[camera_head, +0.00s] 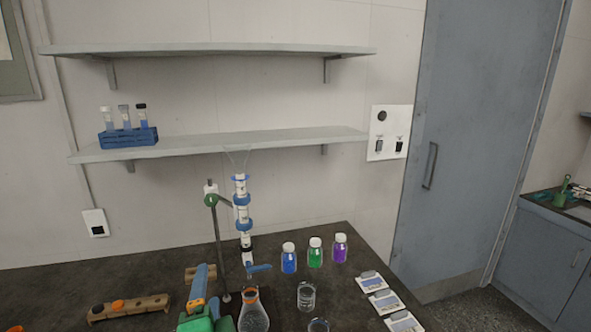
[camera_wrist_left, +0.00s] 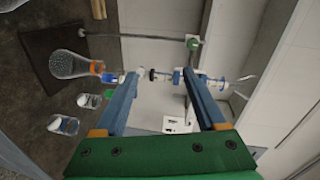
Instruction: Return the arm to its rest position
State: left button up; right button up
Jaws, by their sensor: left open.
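My left gripper (camera_head: 205,285) is at the bottom of the head view, with a green body and blue fingers with orange parts. In the left wrist view its two fingers (camera_wrist_left: 163,75) are spread apart, with nothing held between them. Beyond the fingertips a glass column with blue rings (camera_head: 242,205) stands on a metal stand (camera_head: 219,250) with a green clamp; the column also shows in the left wrist view (camera_wrist_left: 165,76). Its blue handle (camera_head: 259,267) is right of the gripper in the head view. My right gripper is not seen.
A conical flask (camera_head: 253,315) with an orange neck stands below the column. Blue, green and purple bottles (camera_head: 315,255), beakers (camera_head: 306,297) and labelled cards (camera_head: 385,302) are to the right. A wooden rack (camera_head: 130,308) lies left. Shelves (camera_head: 215,145) hang above the dark bench.

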pick_arm(q)
jog(key=s+a+f+n+g+h, duration=0.15)
jog(key=s+f+n+g, duration=0.45)
jog(key=s+f, duration=0.6)
jog(key=s+a+f+n+g+h, duration=0.1)
jog(key=s+f+n+g+h, duration=0.2)
jog(key=s+f+n+g, duration=0.8)
notch_tip(320, 180, down, 23)
jog(key=m+t+b, duration=0.2)
jog(key=m+t, duration=0.2)
jog(key=m, duration=0.2)
jog(key=s+a+f+g+b, duration=0.1)
jog(key=s+a+f, duration=0.1)
jog(key=s+f, duration=1)
jog(key=shift+s+g, duration=0.15)
jog(key=shift+g, duration=0.15)
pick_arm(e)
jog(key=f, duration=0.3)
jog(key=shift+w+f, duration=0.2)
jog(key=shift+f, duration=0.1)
